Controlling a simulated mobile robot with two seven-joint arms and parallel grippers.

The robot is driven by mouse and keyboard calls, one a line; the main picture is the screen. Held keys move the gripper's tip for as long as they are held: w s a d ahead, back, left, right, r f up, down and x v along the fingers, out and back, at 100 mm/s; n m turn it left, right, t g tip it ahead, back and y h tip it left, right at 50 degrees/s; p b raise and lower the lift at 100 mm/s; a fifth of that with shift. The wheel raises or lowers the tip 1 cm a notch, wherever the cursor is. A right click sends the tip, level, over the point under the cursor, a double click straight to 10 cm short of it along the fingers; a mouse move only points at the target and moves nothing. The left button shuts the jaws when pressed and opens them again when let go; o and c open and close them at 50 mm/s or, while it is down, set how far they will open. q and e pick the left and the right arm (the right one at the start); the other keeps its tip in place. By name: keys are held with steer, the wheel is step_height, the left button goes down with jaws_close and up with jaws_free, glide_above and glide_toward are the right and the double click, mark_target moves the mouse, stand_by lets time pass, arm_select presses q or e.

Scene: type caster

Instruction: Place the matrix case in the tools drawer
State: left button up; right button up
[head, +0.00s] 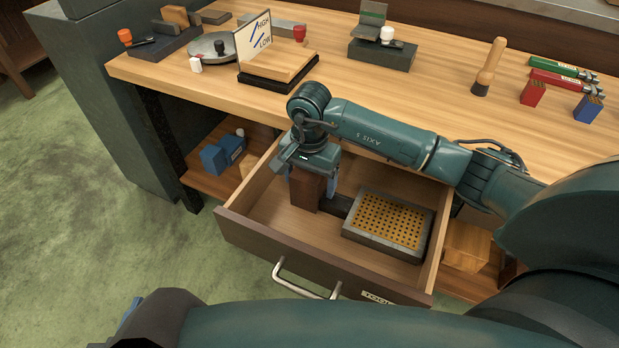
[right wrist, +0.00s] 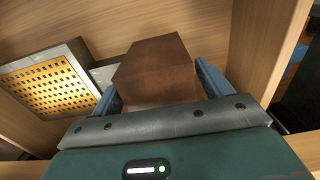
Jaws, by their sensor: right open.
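The tools drawer (head: 330,268) is pulled out under the bench. A grey-framed case with a brass grid of holes (head: 388,222), which looks like the matrix case, lies flat inside on the right. It also shows at the left of the right wrist view (right wrist: 52,86). A brown block (head: 306,190) is upright inside the drawer to its left. My right gripper (head: 311,188) points down over this block. In the right wrist view its open fingers (right wrist: 160,90) are on either side of the block (right wrist: 155,72); contact is unclear. A dark part at the bottom left may be my left gripper (head: 130,312).
A dark flat piece (head: 341,204) lies between block and case. The bench top (head: 440,105) carries a HIGH/LOW sign (head: 254,38), a wooden-handled tool (head: 488,68) and small red (head: 533,93) and blue (head: 588,108) blocks. Drawer walls surround my right gripper closely on the left.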

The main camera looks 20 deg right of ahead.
step_height(320, 180, up, 12)
steer(key=shift+r+p, duration=0.15)
steer(key=shift+p, duration=0.6)
